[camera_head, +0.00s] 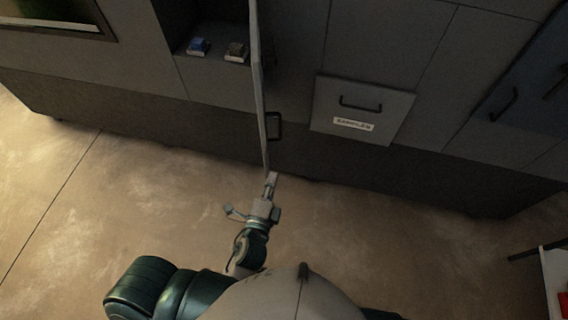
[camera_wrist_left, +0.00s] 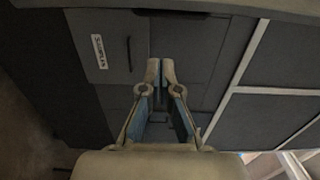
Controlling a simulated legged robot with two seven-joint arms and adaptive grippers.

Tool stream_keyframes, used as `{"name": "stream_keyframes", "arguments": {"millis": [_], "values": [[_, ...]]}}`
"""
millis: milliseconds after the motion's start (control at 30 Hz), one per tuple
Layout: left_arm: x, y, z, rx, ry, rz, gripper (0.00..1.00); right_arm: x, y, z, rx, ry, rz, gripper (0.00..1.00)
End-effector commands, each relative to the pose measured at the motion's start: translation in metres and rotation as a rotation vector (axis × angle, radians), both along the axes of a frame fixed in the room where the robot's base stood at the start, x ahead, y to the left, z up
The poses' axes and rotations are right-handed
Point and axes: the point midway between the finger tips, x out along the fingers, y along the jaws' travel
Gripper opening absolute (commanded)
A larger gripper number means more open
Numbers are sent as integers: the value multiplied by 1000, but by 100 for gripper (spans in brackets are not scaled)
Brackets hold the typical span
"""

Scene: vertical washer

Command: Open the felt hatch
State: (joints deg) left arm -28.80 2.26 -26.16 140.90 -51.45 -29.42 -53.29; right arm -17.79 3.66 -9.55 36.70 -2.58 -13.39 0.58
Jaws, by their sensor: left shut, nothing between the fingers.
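A hatch door (camera_head: 258,90) stands swung out from the grey cabinet, seen nearly edge-on in the head view, with a dark handle (camera_head: 274,126) on its right side. No felt label can be read on it. The compartment (camera_head: 219,20) to its left is open. My left gripper (camera_head: 271,178) is just below the door's lower end, shut and empty; I cannot tell whether it touches the door. The left wrist view shows its fingers (camera_wrist_left: 160,72) in front of grey panels. My right gripper is out of view.
A blue box (camera_head: 198,47) and a brown box (camera_head: 236,52) sit in the open compartment. The tan floor (camera_head: 130,200) is clear at left. A white piece of furniture (camera_head: 554,280) stands at far right.

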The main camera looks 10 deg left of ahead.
Motion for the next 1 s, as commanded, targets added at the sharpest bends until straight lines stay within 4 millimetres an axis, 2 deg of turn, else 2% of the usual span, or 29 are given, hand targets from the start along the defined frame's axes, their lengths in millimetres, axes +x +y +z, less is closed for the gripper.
{"name": "stream_keyframes", "arguments": {"millis": [167,500,600,733,1000], "values": [[26,-7,4,8,-6,0,0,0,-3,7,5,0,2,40],[98,-10,4,10,-6,-1,0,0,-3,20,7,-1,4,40],[90,7,2,12,-1,0,0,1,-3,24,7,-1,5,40],[86,20,2,10,-3,-1,0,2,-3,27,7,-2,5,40],[83,27,1,9,-3,-3,0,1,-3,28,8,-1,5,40]]}}
